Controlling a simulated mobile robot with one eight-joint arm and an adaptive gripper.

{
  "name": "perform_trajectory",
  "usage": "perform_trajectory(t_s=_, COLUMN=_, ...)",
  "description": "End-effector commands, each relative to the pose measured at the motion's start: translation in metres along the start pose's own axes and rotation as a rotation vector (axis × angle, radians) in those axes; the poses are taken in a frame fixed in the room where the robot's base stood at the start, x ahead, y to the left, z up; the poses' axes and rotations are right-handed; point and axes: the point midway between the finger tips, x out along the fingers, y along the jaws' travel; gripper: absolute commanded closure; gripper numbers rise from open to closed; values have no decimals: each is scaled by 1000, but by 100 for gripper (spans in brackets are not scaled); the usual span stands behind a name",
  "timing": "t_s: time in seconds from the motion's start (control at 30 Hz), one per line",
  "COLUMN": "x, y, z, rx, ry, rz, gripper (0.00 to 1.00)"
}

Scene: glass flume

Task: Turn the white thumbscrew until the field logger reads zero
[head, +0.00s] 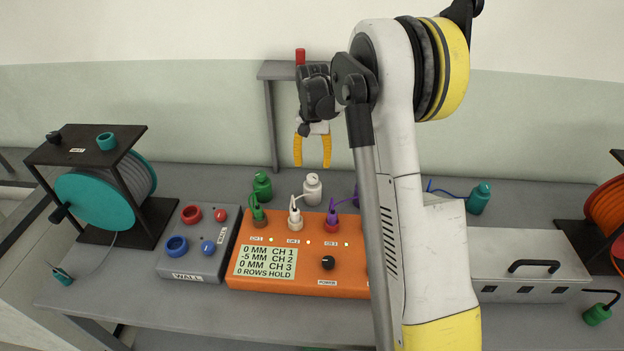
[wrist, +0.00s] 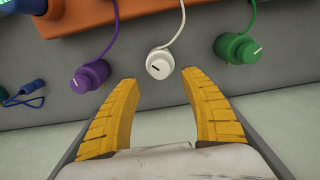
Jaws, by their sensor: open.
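The field logger (head: 262,262) is an orange box; its screen shows 0 mm on CH 1, -5 mm on CH 2, 0 mm on CH 3 and "0 rows hold". The white thumbscrew (head: 312,189) stands behind the logger, with a white cord to the logger's white CH 2 plug. In the wrist view the white thumbscrew (wrist: 159,64) has a dark mark on its top and lies just past my fingertips, centred between them. My gripper (head: 312,163) is open and empty, with yellow fingers pointing down above the thumbscrew. Its fingers also show in the wrist view (wrist: 159,78).
A green thumbscrew (head: 262,186) and a purple one (wrist: 91,75) flank the white one. A grey WALL box (head: 190,263) with red and blue knobs sits left, a teal reel (head: 95,200) beyond it. A metal case (head: 525,265) stands right.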

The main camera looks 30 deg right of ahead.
Motion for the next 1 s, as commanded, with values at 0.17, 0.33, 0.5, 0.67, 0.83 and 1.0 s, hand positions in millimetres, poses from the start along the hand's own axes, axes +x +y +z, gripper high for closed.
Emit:
perform_trajectory(t_s=0.17, x=38, y=0, z=0, rx=-1, ry=1, rz=0, gripper=47)
perform_trajectory(t_s=0.33, x=57, y=0, z=0, rx=-1, ry=1, rz=0, gripper=47)
perform_trajectory(t_s=0.5, x=61, y=0, z=0, rx=-1, ry=1, rz=0, gripper=47)
perform_trajectory(t_s=0.67, x=61, y=0, z=0, rx=-1, ry=1, rz=0, gripper=47)
perform_trajectory(t_s=0.83, x=61, y=0, z=0, rx=-1, ry=1, rz=0, gripper=85)
perform_trajectory(t_s=1.0, x=61, y=0, z=0, rx=-6, ry=1, rz=0, gripper=100)
